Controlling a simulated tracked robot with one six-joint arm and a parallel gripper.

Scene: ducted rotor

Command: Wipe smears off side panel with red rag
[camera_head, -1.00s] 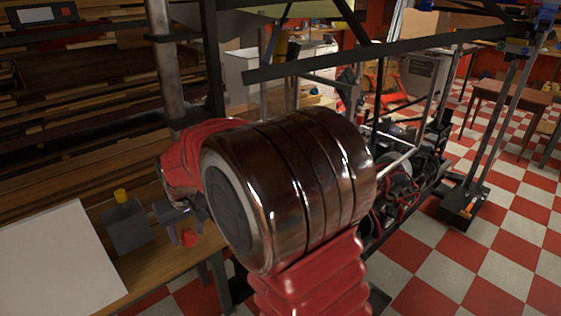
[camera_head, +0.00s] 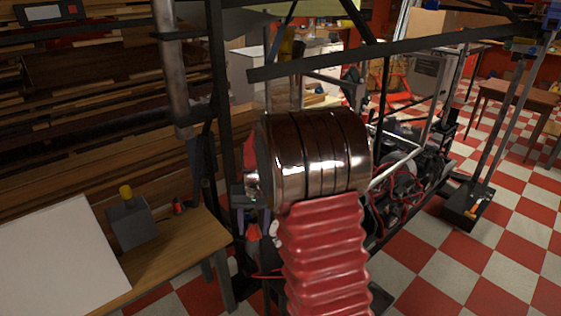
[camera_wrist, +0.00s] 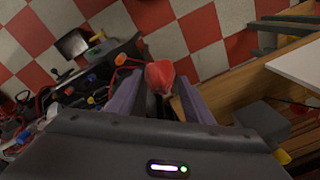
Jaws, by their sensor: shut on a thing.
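My gripper (camera_wrist: 160,104) is shut on the red rag (camera_wrist: 160,76), which bunches up between its two purple-grey fingers in the wrist view. In the head view the rag (camera_head: 253,232) shows only as a small red patch beside my arm, which hides most of my gripper. The gripper is to the right of the wooden table, beside the dark machine frame, with checkered floor behind the rag in the wrist view. I cannot tell for sure which surface is the side panel, and I see no clear smears. The rag's contact with any surface is not visible.
A wooden table (camera_head: 185,248) at left bears a white flat board (camera_head: 60,262), a grey box with a yellow knob (camera_head: 128,222) and a small red item (camera_head: 178,206). Dark frame bars (camera_head: 400,52) cross above my arm. Open checkered floor (camera_head: 480,270) lies at right.

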